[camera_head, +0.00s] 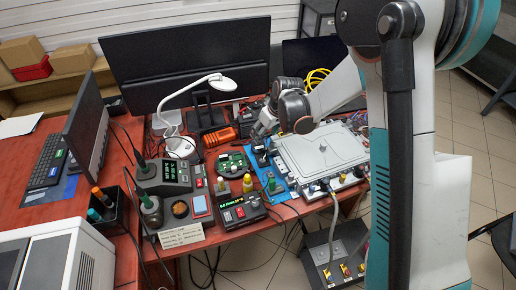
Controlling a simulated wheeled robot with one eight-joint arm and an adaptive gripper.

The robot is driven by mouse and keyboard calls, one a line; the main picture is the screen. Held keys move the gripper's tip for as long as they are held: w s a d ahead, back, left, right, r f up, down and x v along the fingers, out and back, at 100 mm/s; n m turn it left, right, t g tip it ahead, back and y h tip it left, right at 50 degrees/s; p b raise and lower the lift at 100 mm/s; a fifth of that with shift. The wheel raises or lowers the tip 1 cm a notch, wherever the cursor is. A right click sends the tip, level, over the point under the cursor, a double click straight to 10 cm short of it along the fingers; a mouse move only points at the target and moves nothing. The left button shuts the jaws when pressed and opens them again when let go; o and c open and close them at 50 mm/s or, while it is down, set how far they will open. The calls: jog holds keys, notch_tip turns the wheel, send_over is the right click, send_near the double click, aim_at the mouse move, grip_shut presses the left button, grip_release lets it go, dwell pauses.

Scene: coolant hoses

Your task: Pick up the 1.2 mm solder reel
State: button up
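My arm reaches in from the right over the back of the red bench (238,239). My gripper (262,127) is small and partly hidden by my own wrist, near the bench's back middle. I cannot tell whether its fingers are open or shut, or whether they hold anything. I cannot pick out a 1.2 mm solder reel with certainty; no reel label is readable. Small upright items, one yellow (247,183) and one green (271,183), stand at the front middle, too small to identify.
A grey-lidded case (322,148) lies right of a green circuit board (233,162). Soldering stations (168,176) and a small display unit (240,211) crowd the front. A white lamp (184,147), an orange tool (219,137) and a large monitor (185,62) stand behind. Little bench is clear.

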aim_at(258, 147)
jog(key=b+x, duration=0.3)
jog(key=x, duration=0.6)
jog(key=shift+a+f, duration=0.1)
jog(key=shift+a, duration=0.05)
jog(key=c, duration=0.9)
